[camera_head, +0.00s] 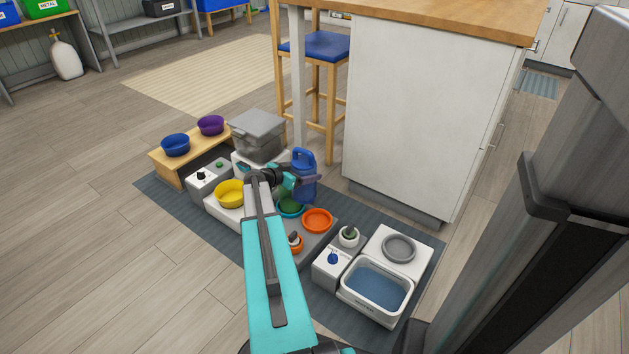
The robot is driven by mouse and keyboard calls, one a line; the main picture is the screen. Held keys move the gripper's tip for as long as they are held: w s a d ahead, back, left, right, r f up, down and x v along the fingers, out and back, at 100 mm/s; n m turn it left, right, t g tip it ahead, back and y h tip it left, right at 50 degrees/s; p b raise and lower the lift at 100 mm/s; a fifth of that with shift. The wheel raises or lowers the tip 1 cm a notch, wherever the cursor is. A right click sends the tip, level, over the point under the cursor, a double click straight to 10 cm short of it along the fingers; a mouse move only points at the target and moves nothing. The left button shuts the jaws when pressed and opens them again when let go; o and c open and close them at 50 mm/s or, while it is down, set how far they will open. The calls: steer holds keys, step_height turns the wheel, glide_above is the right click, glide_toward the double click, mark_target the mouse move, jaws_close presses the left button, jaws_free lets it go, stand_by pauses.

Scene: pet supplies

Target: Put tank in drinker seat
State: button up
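A blue tank (304,162) with a handle-like top stands out behind the end of my arm, apparently upright. My gripper (312,179) is in front of the tank or around it. Its fingers are small and dark against the blue, so I cannot tell whether they are closed on it. I cannot tell whether the tank's base rests on something. A round teal-and-green dish (291,207) lies just below the tank, partly hidden by my arm. A grey ring-shaped seat (399,248) lies on a white block at the right. I cannot tell which of these is the drinker seat.
Around my arm are a yellow bowl (229,189), an orange bowl (317,219) and a grey lidded bin (258,130). A white water basin (352,293) is at the lower right. A wooden bench (160,165) holds two bowls. A white island (425,120) and stool (320,45) stand behind.

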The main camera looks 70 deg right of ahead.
steer(key=w+a+r+n+t, duration=0.4)
steer(key=w+a+r, duration=0.1)
steer(key=w+a, duration=0.65)
steer(key=w+a+r+n+t+y, duration=0.1)
steer(key=w+a+r+n+t, duration=0.25)
steer(key=w+a, duration=0.8)
steer(key=w+a+r+n+t, duration=0.5)
steer(key=w+a, duration=0.4)
steer(key=w, duration=0.4)
steer(key=w+a+r+n+t+y, duration=0.2)
steer(key=a+r, duration=0.4)
steer(key=a, duration=0.8)
steer(key=w+a+r+n+t+y, duration=0.2)
steer(key=w+a+r+n+y, duration=0.2)
steer(key=a, duration=1.1)
steer(key=w+a+r+n+t+y+b, duration=0.1)
steer(key=w+a+r+n+t+y, duration=0.1)
steer(key=a+r, duration=0.6)
steer(key=w+a+n+y, duration=0.1)
steer(key=a+n+y, duration=0.1)
steer(key=a, duration=0.5)
steer(key=shift+w+y, duration=0.2)
steer(key=shift+y, duration=0.5)
steer(key=shift+s, duration=0.1)
